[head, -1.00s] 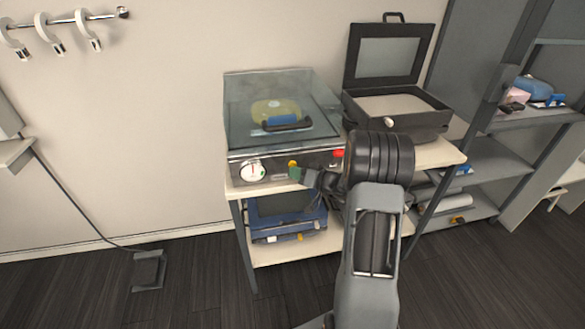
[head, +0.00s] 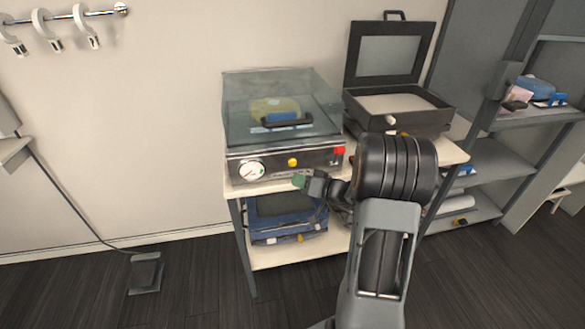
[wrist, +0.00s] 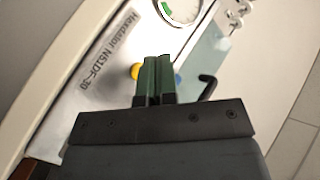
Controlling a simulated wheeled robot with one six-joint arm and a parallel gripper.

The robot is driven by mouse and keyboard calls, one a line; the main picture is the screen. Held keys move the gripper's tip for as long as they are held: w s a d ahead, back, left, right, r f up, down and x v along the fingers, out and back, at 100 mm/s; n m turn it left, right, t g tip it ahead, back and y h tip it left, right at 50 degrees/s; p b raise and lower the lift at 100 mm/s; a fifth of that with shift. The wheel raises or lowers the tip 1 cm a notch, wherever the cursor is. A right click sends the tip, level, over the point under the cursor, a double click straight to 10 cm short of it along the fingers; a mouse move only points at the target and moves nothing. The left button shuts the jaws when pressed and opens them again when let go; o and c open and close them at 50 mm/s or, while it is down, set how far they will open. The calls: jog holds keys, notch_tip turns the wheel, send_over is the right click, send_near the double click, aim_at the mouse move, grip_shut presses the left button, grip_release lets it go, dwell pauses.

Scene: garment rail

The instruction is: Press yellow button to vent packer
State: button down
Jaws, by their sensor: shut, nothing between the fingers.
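The packer (head: 240,162) stands on a table with its clear lid down and a yellowish item under it. The yellow button (head: 292,162) is on its front panel, between a round gauge (head: 250,170) and a red switch (head: 339,150). My gripper (head: 299,181) has green fingertips, shut and empty, a little below and right of the yellow button and apart from it in the head view. In the wrist view, the shut fingers (wrist: 157,62) partly cover the yellow button (wrist: 135,71), which shows at their left. The gauge (wrist: 180,8) is above them.
An open black case (head: 400,118) stands right of the packer, behind my arm. A blue box (head: 285,217) sits on the shelf below. Grey shelves (head: 495,160) stand at the right. A foot pedal (head: 146,272) with a cable lies on the floor at left.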

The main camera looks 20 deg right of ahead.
jog(key=shift+s+a, duration=0.15)
jog(key=shift+s, duration=0.45)
dwell(0.5)
jog(key=s+a+f+m+g+h+p, duration=0.1)
jog(key=s+a+m+g, duration=0.1)
jog(key=s+a+g, duration=0.35)
jog(key=s+a+f+m+g+h+p, duration=0.1)
jog(key=s+a+f+m+g, duration=0.15)
jog(key=s+g, duration=0.45)
jog(key=s+a+r+n+t+h+p, duration=0.1)
jog(key=s+r+n+h+p, duration=0.1)
jog(key=r, duration=0.5)
jog(key=s+a+r+n+t+h+p, duration=0.1)
jog(key=s+a+r+n+h, duration=0.1)
jog(key=s+r+h, duration=0.3)
notch_tip(320, 180, up, 2)
jog(key=shift+s+n+p, duration=0.2)
jog(key=shift+n+p, duration=0.2)
jog(key=shift+n, duration=0.25)
jog(key=c, duration=1.9)
grip_release()
jog(key=shift+t, duration=0.25)
